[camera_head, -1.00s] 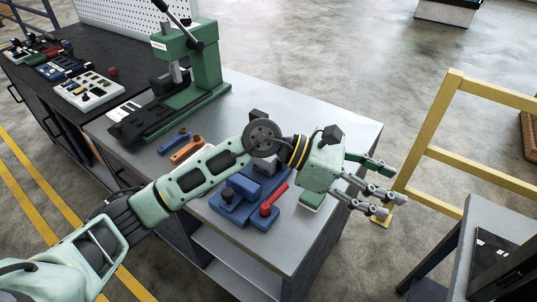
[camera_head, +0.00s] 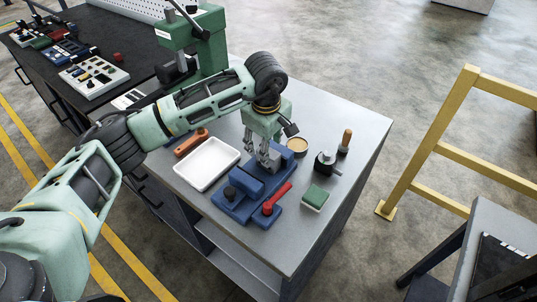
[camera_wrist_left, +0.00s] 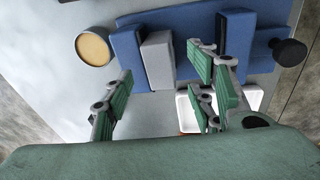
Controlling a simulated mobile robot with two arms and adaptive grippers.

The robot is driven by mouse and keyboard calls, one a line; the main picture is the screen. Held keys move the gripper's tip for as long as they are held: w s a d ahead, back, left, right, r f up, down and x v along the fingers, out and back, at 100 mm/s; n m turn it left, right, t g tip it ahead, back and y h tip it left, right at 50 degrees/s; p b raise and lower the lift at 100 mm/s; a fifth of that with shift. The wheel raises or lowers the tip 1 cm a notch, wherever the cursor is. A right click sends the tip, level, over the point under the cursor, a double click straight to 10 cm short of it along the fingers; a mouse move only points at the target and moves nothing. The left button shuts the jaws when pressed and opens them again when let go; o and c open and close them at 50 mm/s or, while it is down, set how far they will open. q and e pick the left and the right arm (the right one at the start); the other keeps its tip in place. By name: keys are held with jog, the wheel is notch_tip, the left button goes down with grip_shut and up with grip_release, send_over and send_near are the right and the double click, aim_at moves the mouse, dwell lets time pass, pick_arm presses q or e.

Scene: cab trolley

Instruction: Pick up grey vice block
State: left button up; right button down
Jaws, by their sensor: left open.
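The grey vice block (camera_wrist_left: 158,60) sits in the blue vice (camera_wrist_left: 175,20), against its left jaw in the left wrist view. In the head view the blue vice (camera_head: 238,206) lies on the metal bench top, and the grey block (camera_head: 272,158) is partly hidden by my fingers. My left gripper (camera_head: 262,148) points down just above the block. In the left wrist view my left gripper (camera_wrist_left: 162,95) is open and empty, its fingers spread to either side of the block. Contact cannot be told. My right gripper is not in view.
A white tray (camera_head: 207,163) lies left of the vice. A round tan-topped dish (camera_head: 297,146), a black-and-metal fixture (camera_head: 325,163), a wooden-handled tool (camera_head: 345,141) and a green-topped block (camera_head: 315,197) stand right. A green press (camera_head: 190,40) stands behind.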

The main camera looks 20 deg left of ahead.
pick_arm(q)
jog(key=shift+w+f, duration=0.15)
jog(key=shift+f, duration=1.1)
jog(key=shift+r, duration=0.1)
grip_shut()
